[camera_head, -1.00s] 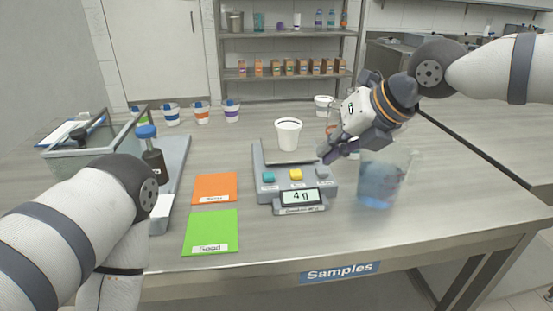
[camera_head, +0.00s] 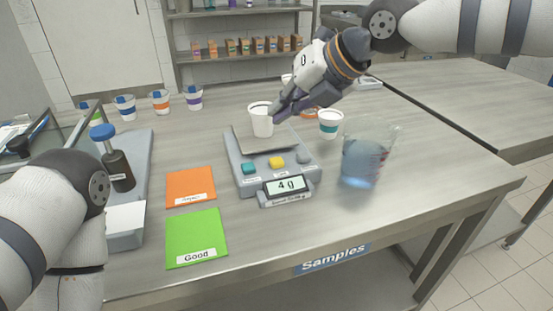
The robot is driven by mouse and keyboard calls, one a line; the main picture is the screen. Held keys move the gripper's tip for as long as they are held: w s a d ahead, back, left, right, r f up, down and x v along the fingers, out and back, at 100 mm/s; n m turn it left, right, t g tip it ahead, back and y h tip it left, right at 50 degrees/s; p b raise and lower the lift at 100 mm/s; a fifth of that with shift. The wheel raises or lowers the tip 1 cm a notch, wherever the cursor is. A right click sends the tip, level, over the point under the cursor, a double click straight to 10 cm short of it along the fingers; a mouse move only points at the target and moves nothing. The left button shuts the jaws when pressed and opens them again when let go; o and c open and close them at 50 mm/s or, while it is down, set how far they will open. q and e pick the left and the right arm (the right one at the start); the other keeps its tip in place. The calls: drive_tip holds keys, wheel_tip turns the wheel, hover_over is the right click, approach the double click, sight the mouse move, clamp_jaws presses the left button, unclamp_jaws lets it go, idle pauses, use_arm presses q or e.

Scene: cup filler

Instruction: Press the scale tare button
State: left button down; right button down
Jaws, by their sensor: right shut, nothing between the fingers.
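The grey scale (camera_head: 232,170) stands mid-table. Its front carries a teal button (camera_head: 249,168), a yellow button (camera_head: 277,162) and a grey button (camera_head: 304,157); their small labels are too blurred to read. The display (camera_head: 287,185) shows 4 g. A white cup (camera_head: 261,122) stands upright on the scale plate. My right gripper (camera_head: 277,112) is shut and empty, its fingertips by the cup's right side and behind the buttons in the picture; I cannot tell whether they touch the cup. My left arm comes in at the left; its gripper is not in view.
A beaker of blue liquid (camera_head: 366,158) and a teal-banded cup (camera_head: 330,124) stand right of the scale. An orange mat (camera_head: 190,185) and a green Good mat (camera_head: 196,238) lie left. A dark bottle with a blue cap (camera_head: 118,165) stands further left. Banded cups stand behind.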

sight(280, 159)
wheel_tip(280, 159, down, 7)
drive_tip(key=shift+r, duration=0.15)
idle(1.6)
drive_tip(key=shift+f, duration=0.4)
drive_tip(key=shift+f, duration=0.55)
idle(0.6)
drive_tip(key=shift+r, duration=0.95)
drive_tip(key=shift+r, duration=2.55)
